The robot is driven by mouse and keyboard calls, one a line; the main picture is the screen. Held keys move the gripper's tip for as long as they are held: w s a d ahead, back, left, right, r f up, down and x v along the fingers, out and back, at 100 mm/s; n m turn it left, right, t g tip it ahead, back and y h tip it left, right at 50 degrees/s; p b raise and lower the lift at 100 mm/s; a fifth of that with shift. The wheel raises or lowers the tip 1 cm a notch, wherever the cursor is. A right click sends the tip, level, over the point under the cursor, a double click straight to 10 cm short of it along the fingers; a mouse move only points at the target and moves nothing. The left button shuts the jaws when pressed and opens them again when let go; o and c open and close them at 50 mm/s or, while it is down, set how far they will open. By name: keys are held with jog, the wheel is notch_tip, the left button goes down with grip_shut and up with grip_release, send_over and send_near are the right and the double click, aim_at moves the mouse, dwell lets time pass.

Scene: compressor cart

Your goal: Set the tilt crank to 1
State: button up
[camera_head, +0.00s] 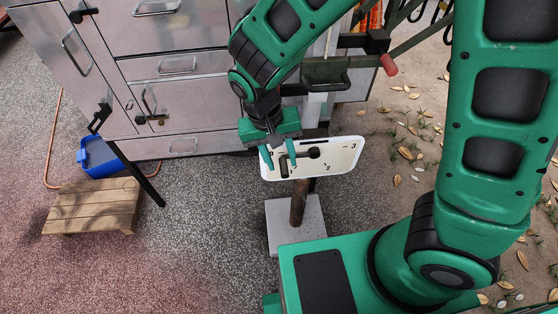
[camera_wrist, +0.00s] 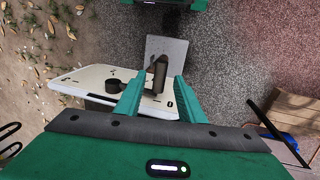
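The tilt crank (camera_head: 314,153) is dark, with a round hub on a white dial plate (camera_head: 338,165) and an arm reaching left to an upright handle (camera_head: 284,168). The plate shows a 3 at its right and a 2 at its lower edge; a 1 cannot be made out. The crank arm points toward the left end, near a mark that looks like 0. My gripper (camera_head: 279,157) is open over that left end. In the wrist view, the handle (camera_wrist: 160,72) stands between my spread fingers (camera_wrist: 158,98), with gaps visible on both sides.
A grey metal cabinet (camera_head: 185,105) with drawers stands behind and left of the plate. A post on a light grey base (camera_head: 295,222) stands below the plate. A wooden step (camera_head: 92,207) and a blue bin (camera_head: 100,158) are at left.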

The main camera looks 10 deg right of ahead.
jog(key=shift+d+f, duration=0.2)
jog(key=shift+f, duration=0.85)
